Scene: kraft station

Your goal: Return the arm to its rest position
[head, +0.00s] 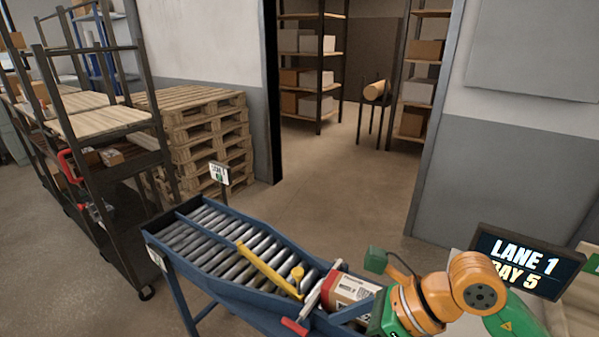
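An orange and green jointed arm comes in at the lower right, next to the conveyor's near end. It bends at a round orange joint, and its green and orange end reaches left beside a brown and white carton (347,290). I see no gripper fingers on it, and I cannot tell whether it touches the carton. The carton sits at the near right end of the blue roller conveyor (215,222). No left arm or left gripper shows.
A yellow bar (268,270) and a red-ended bar (312,300) cross the conveyor. A dark Lane 1 Bay 5 sign (525,262) stands at right. Stacked pallets (205,135) and a dark shelf rack (110,180) are at left. The floor beyond the conveyor is clear to the doorway.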

